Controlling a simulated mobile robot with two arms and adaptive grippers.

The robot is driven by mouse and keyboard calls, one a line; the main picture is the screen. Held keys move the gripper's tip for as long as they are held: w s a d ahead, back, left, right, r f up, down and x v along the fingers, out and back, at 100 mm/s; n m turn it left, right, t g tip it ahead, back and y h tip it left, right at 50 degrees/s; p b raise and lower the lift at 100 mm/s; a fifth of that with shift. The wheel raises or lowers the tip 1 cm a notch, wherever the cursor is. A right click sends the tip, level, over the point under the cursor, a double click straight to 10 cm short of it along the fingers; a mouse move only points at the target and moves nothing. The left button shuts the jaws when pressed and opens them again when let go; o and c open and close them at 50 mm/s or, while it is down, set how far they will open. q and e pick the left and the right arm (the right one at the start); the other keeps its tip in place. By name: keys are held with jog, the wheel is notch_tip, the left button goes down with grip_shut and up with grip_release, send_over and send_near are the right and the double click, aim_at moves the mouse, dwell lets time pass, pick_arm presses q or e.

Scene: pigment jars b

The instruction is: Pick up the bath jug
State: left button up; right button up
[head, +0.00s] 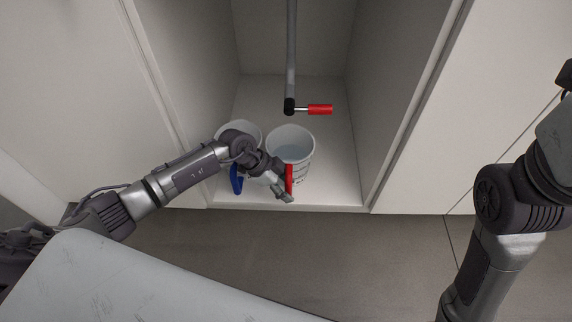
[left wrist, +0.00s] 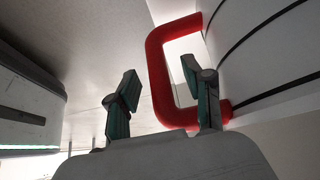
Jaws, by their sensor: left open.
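A white jug (head: 292,145) with a red handle (head: 289,176) stands upright inside the open cabinet. A second white jug (head: 228,130) with a blue handle (head: 236,180) stands to its left, partly hidden by my left arm. The frames do not tell which one is called the bath jug. My left gripper (head: 282,193) is open at the red handle. In the left wrist view the red handle (left wrist: 158,75) lies between the spread fingers (left wrist: 160,82), with the right finger in the handle's opening, near the jug's dark-banded wall (left wrist: 270,60). My right gripper is out of frame.
A grey pipe (head: 291,60) with a red valve lever (head: 320,109) hangs down behind the jugs. The cabinet's side walls (head: 392,120) close in on both sides. The cabinet floor (head: 335,180) is clear to the right of the red-handled jug.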

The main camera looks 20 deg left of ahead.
pick_arm(q)
grip_shut()
dwell(0.3)
jog(key=shift+w+d+r, duration=0.1)
jog(key=shift+r, duration=0.05)
jog(key=shift+r, duration=0.1)
